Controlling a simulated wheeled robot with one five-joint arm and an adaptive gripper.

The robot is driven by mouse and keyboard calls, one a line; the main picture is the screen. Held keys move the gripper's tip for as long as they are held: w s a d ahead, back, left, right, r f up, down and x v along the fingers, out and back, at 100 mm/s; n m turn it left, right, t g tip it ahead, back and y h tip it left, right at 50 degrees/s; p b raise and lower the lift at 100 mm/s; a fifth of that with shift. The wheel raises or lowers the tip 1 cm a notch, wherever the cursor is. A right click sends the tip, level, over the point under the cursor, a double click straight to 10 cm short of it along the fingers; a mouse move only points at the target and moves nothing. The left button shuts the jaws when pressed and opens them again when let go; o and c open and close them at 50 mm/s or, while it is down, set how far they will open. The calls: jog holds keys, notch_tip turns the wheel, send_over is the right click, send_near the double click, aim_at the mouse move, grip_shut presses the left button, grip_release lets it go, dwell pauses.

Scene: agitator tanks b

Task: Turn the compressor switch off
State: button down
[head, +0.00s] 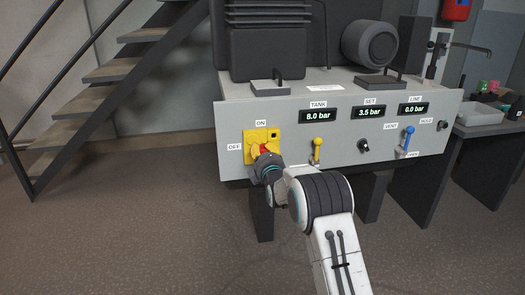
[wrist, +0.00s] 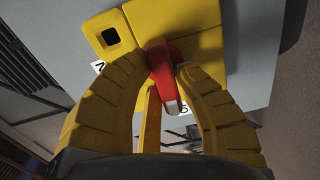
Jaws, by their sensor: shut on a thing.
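The compressor switch is a yellow plate (head: 273,135) at the left end of the grey panel, with a red handle (head: 265,149) on it. The label ON is above the plate and OFF is to its left. My gripper (head: 260,154) is at the lower part of the plate and hides part of the handle. In the wrist view the red handle (wrist: 161,61) stands between my two yellow fingers, which are shut on it. The yellow plate (wrist: 180,17) is right behind it. I cannot tell for sure which label the handle points to.
The panel (head: 340,150) also has a yellow lever (head: 317,148), a black knob (head: 364,145) and a blue lever (head: 408,138) to the right. The displays read TANK 8.0, SET 3.5 and LINE 0.0 bar. Stairs (head: 125,65) stand at the left; the floor (head: 130,230) before them is clear.

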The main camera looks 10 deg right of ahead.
jog(key=shift+r+n, duration=0.25)
jog(key=shift+n, duration=0.25)
jog(key=c, duration=1.4)
grip_release()
jog(key=o, duration=0.5)
jog(key=shift+w+f, duration=0.1)
jog(key=shift+f, duration=0.15)
jog(key=shift+c, duration=0.2)
jog(key=s, duration=1.2)
